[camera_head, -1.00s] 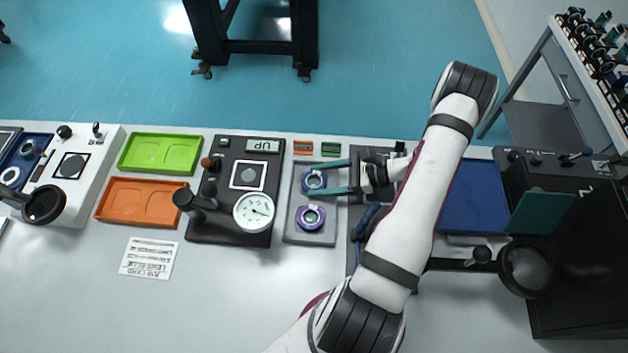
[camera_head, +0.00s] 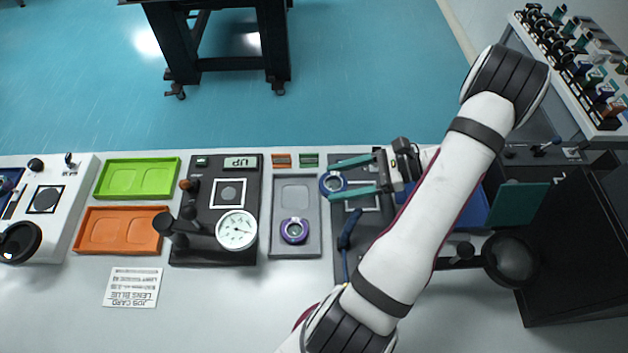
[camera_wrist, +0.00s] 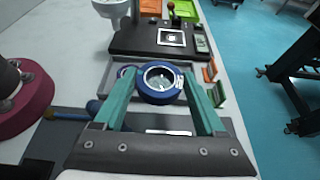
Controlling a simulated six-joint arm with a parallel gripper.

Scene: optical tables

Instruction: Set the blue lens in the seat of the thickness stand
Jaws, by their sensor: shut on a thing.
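The blue lens (camera_head: 333,184) is a blue ring with clear glass. My gripper (camera_head: 345,178) is shut on it, with one green finger on each side. In the wrist view the blue lens (camera_wrist: 160,82) sits between the fingertips, above the grey tray. The thickness stand (camera_head: 213,210) is a black plate with a dial gauge (camera_head: 237,230), a display reading "UP" and a white-framed square seat (camera_head: 228,193). The seat also shows in the wrist view (camera_wrist: 171,37), and looks empty. My gripper is to the right of the stand.
A purple-ringed lens (camera_head: 294,230) stands in the lower part of the grey tray (camera_head: 295,188); the upper part is empty. Green (camera_head: 138,178) and orange (camera_head: 119,230) trays lie left of the stand. A job card (camera_head: 132,287) lies in front.

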